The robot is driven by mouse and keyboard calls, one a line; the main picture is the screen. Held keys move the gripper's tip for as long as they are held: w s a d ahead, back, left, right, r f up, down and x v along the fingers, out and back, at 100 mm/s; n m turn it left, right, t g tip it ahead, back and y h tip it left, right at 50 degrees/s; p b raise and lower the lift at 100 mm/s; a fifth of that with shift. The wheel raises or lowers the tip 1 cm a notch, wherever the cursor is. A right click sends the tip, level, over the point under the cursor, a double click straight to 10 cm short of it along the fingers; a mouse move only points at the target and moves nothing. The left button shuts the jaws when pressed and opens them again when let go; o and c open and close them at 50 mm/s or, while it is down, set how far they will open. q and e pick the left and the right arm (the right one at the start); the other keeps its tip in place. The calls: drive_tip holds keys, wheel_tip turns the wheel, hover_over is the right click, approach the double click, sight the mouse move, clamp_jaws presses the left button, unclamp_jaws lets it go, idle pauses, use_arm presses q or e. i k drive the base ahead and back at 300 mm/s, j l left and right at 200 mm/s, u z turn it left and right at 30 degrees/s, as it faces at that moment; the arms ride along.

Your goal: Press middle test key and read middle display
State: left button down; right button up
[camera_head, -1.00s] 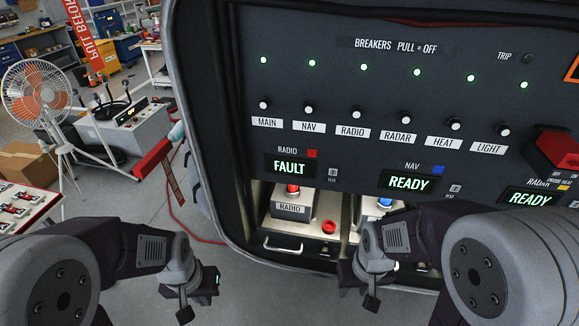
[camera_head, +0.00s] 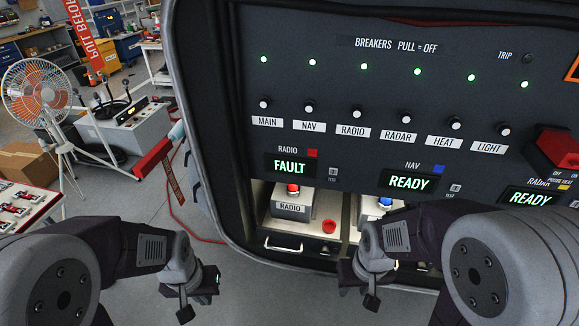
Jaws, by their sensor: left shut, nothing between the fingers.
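The middle display (camera_head: 410,183), under the NAV label with a blue square, reads READY in green. A small test key (camera_head: 455,188) is to its right on the dark panel. The left display (camera_head: 289,167), under RADIO, reads FAULT and has its own small key (camera_head: 333,173). The right display (camera_head: 531,198), under RADAR, reads READY. My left gripper (camera_head: 198,302) is shut and empty, low and left of the panel. My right gripper (camera_head: 360,290) is below the NAV display, apart from the keys; its fingers are too dark to tell open or shut.
Breaker knobs (camera_head: 356,115) with green lights above run across the panel. A red switch (camera_head: 557,150) is at right. Below, a RADIO unit (camera_head: 291,208) with a red button and a blue-button unit (camera_head: 385,202) stand in bays. A fan (camera_head: 38,92) is at left.

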sight(456, 187)
drive_tip(key=k+j+z, duration=0.15)
drive_tip(key=z, duration=1.35)
